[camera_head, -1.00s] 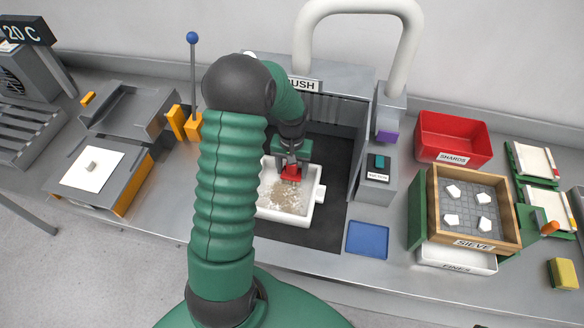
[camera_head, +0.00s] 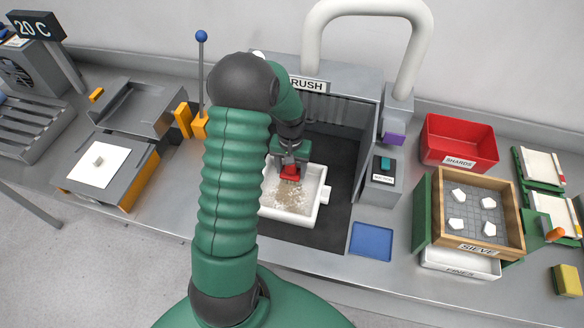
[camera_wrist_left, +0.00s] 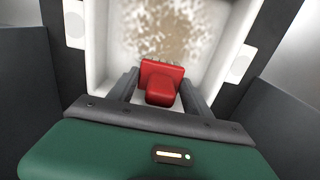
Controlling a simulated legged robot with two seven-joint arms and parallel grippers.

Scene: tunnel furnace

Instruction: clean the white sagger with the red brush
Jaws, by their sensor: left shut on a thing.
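The white sagger (camera_head: 305,217) is an open box with side lugs on the dark mat in the middle of the bench. Its floor carries a patch of tan residue. My left gripper (camera_head: 289,165) is shut on the red brush (camera_head: 290,174) over the back part of the sagger. In the left wrist view the red brush (camera_wrist_left: 160,82) sits between the fingers, and the sagger (camera_wrist_left: 98,62) with its speckled residue lies beyond it. My right gripper is not in view.
A grey hood marked with a partly hidden label (camera_head: 310,84) stands behind the sagger. To the right are a blue pad (camera_head: 371,241), a red SHARDS bin (camera_head: 458,141) and a wooden SIEVE (camera_head: 436,200) holding white pieces. A blue-knobbed lever (camera_head: 201,75) stands to the left.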

